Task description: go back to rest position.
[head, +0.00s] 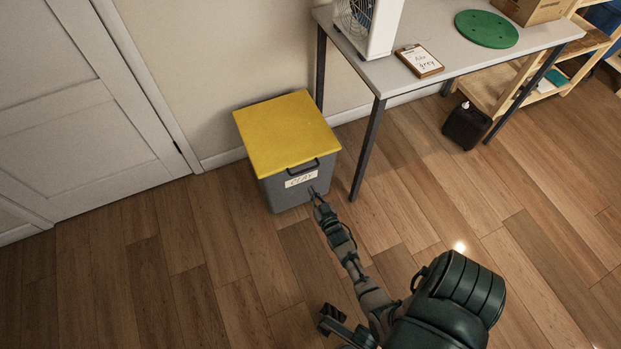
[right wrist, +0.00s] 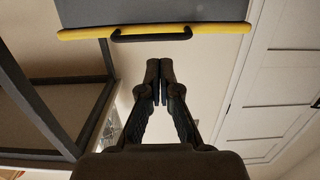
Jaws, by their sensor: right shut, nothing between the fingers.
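My right arm reaches out from the bottom right of the head view. Its gripper (head: 316,196) is in front of the clay bin, close to the label side. In the right wrist view the two fingers of my right gripper (right wrist: 160,85) are together, with nothing held between them. The grey clay bin (head: 290,190) has a closed yellow lid (head: 285,130) with a dark handle (head: 303,167). The lid's yellow edge (right wrist: 75,33) and the handle (right wrist: 150,35) show beyond the fingertips.
A grey table (head: 440,65) stands right of the bin, with a fan (head: 368,25), a clipboard (head: 419,61) and a green disc (head: 487,29). A black canister (head: 466,127) stands below it. A white door (head: 85,100) is at left. Wooden floor in front is clear.

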